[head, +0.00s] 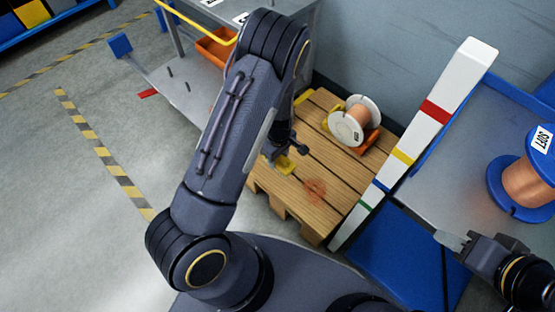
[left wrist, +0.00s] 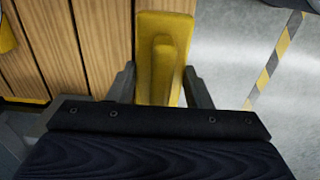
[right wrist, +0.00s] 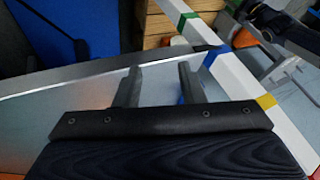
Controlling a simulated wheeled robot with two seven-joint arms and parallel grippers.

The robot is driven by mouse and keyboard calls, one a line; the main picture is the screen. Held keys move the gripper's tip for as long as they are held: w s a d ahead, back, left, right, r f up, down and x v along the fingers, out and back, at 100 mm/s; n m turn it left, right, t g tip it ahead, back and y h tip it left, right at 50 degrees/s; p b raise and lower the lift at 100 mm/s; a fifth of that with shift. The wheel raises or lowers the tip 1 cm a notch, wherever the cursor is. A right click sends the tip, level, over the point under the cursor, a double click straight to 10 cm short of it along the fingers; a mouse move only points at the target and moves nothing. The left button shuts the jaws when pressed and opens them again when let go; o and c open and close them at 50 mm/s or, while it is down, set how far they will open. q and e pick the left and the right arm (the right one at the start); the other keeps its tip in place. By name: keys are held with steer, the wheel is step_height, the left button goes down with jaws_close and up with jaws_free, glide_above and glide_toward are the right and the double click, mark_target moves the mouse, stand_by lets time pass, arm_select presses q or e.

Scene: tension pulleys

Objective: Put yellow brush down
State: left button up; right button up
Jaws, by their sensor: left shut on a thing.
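The yellow brush (left wrist: 168,50) is between the two fingers of my left gripper (left wrist: 158,88), which is shut on it. In the left wrist view it lies over the right edge of the wooden pallet (left wrist: 45,45), with grey floor beyond. In the head view part of the brush (head: 286,166) shows at the pallet's left side, below my left gripper (head: 277,154); my arm hides much of that area. I cannot tell whether the brush touches the boards. My right gripper (right wrist: 158,82) is open and empty, above the grey table surface at the right.
A copper wire spool (head: 347,126) stands on the pallet, with an orange piece beside it. A reddish smudge (head: 315,188) marks the boards. A white post with coloured bands (head: 418,127) rises right of the pallet. A blue spool (head: 528,183) sits on the right table.

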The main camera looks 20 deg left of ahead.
arm_select(q)
steer(key=w+f+b, duration=0.1)
steer(key=f, duration=0.1)
steer(key=w+a+f+b, duration=0.1)
steer(key=w+f, duration=0.1)
steer(key=w+a+f, duration=0.1)
steer(key=w+f, duration=0.1)
steer(key=shift+a+b, duration=0.2)
steer(key=shift+b, duration=0.2)
steer(key=shift+w+a+f+b, duration=0.15)
steer(key=shift+f+b, duration=0.4)
steer(key=shift+f, duration=0.35)
steer(key=shift+w+d+f+b, duration=0.1)
steer(key=shift+f+b, duration=0.45)
steer(key=shift+f, duration=0.3)
steer(key=shift+f, duration=0.2)
steer(key=o, duration=0.9)
steer(key=shift+r, duration=0.1)
